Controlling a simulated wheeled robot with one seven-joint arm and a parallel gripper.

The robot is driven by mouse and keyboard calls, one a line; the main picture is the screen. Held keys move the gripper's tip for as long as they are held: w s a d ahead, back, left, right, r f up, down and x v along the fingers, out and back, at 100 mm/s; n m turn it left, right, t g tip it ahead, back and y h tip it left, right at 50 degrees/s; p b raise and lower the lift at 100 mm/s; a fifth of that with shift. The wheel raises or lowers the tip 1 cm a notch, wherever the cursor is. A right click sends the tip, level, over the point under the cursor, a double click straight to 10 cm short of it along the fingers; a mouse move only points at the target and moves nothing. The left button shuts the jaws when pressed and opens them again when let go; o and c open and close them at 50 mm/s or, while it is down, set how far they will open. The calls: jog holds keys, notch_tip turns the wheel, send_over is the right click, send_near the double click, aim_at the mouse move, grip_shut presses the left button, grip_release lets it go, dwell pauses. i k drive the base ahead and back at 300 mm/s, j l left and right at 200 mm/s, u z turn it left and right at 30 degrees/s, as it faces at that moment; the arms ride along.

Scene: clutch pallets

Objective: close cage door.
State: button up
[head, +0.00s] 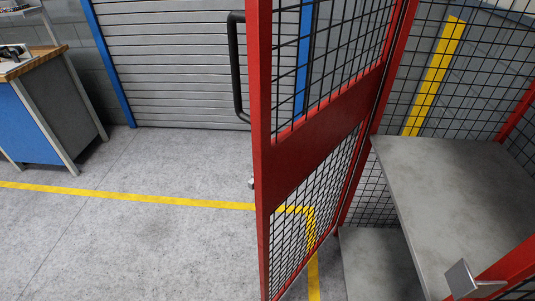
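The red-framed mesh cage door (310,165) stands wide open in the head view, swung out toward the camera, with its hinge side at the cage's back-left post. A black bar handle (237,68) is on the left face of the door's free edge. A small metal latch piece (251,184) sticks out from that edge lower down. The cage (425,190) is open to the right, with grey shelves inside. A metal catch plate (466,279) sits on the red frame at lower right. My gripper does not show.
A blue workbench (35,120) with a wooden top stands at the far left. A grey roller shutter (180,60) with blue side posts is behind. A yellow floor line (130,196) crosses the floor. The grey floor left of the door is clear.

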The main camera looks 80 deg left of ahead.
aim_at(283, 163)
jog(key=j+u, duration=0.15)
jog(key=u, duration=0.35)
jog(key=j+u, duration=0.15)
jog(key=u, duration=0.35)
jog(key=j+u, duration=0.1)
jog(key=u, duration=0.4)
jog(key=i, duration=0.05)
